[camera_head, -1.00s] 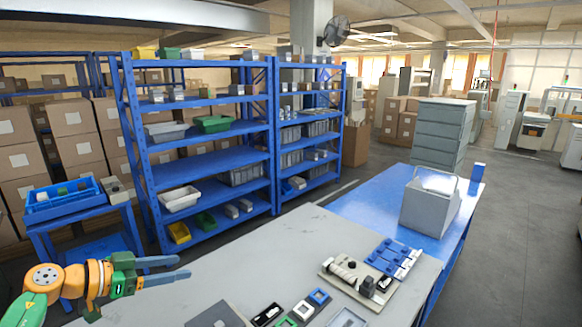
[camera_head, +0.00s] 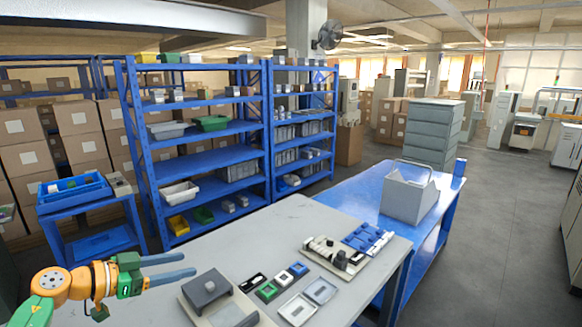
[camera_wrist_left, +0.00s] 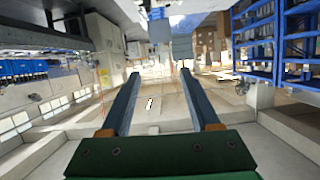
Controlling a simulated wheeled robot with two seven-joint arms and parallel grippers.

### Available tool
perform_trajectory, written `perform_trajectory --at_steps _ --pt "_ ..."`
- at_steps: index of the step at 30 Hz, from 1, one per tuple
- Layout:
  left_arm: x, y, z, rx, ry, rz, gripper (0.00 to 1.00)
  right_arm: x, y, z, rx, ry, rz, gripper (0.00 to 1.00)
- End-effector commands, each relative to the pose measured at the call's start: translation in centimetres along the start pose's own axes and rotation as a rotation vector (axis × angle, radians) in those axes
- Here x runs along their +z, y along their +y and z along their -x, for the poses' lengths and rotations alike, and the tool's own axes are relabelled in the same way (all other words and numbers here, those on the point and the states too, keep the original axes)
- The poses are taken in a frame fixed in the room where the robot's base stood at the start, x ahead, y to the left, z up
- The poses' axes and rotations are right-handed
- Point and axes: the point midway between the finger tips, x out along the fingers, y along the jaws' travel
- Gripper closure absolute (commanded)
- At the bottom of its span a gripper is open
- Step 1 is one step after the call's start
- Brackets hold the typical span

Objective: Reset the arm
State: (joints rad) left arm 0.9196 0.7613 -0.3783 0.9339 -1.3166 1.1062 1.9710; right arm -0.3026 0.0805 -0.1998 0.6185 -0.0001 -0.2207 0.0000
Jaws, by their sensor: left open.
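My left gripper (camera_head: 172,268) is at the lower left of the head view, at the end of my orange and green arm. Its two long grey-blue fingers point right and are apart, with nothing between them. It hangs by the left edge of the grey worktable (camera_head: 240,232), touching nothing that I can see. In the left wrist view the fingers (camera_wrist_left: 165,90) are spread and empty, with the room beyond them. My right gripper is not in view.
On the worktable are a grey device (camera_head: 206,287), small coloured boxes (camera_head: 267,291), pale trays (camera_head: 320,291) and a fixture (camera_head: 335,252) beside blue parts (camera_head: 368,238). A grey carrier (camera_head: 408,195) stands on the blue table (camera_head: 335,196). Blue shelves (camera_head: 205,158) stand behind.

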Motion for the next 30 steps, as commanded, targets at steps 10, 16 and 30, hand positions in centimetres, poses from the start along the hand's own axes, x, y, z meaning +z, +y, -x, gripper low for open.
perform_trajectory --at_steps 10,16,30 --pt "-2.6 2.1 -3.7 -0.113 0.257 -0.146 0.38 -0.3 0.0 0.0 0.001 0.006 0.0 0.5" --pt "-3.3 3.6 -4.6 -0.325 0.434 -0.155 0.38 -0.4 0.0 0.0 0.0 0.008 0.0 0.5" --pt "18.7 13.6 2.5 -0.835 -0.333 0.353 0.38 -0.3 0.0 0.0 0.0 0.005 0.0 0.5"
